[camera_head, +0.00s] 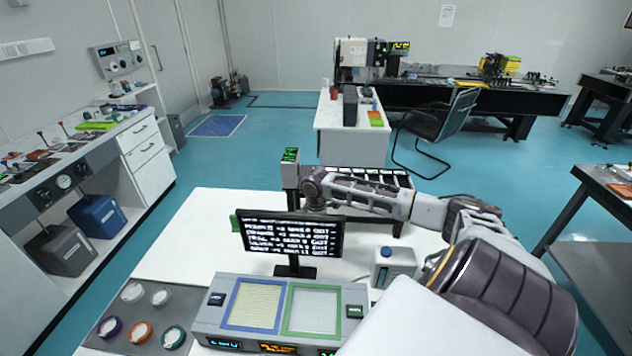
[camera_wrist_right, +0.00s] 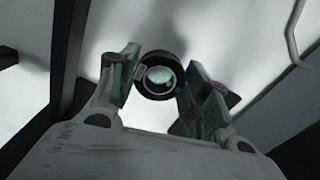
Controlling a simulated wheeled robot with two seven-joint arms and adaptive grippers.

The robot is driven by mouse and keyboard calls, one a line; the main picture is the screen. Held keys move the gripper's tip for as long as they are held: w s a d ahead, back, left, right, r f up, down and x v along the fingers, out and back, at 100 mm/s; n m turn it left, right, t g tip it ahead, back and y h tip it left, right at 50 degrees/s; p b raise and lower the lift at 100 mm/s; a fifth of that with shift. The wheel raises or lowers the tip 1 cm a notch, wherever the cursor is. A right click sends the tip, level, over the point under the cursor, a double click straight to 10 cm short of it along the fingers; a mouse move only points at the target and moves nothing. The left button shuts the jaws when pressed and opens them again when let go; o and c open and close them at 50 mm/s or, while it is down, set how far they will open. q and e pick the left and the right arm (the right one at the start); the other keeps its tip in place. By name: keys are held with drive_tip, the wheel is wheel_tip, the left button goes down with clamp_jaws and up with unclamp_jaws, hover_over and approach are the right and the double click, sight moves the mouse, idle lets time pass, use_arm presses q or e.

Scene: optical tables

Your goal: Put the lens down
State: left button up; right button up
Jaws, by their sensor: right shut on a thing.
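In the right wrist view, the lens (camera_wrist_right: 159,76) is a round glass disc in a dark ring mount. It sits between the green-padded fingers of my right gripper (camera_wrist_right: 157,82), which is shut on it. A white, softly lit surface lies behind the lens, and I cannot tell whether the lens touches it. In the head view, my right arm reaches in from the lower right and bends left above the white table (camera_head: 215,215), behind the monitor. The lens cannot be made out there. My left gripper is not in view.
A small monitor (camera_head: 292,234) stands on the table, behind a console (camera_head: 272,307) with blue-framed and green-framed panels. A white bottle with a blue cap (camera_head: 392,266) stands right of the monitor, close to my arm. A grey tray (camera_head: 115,322) of small pots is front left. The table's left part is clear.

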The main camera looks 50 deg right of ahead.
drive_tip(key=shift+f, duration=1.85)
drive_tip(key=o, duration=1)
drive_tip(key=shift+f, duration=0.1)
drive_tip(key=shift+r+b, duration=0.3)
drive_tip(key=shift+r, duration=5.85)
drive_tip(key=shift+o, duration=0.6)
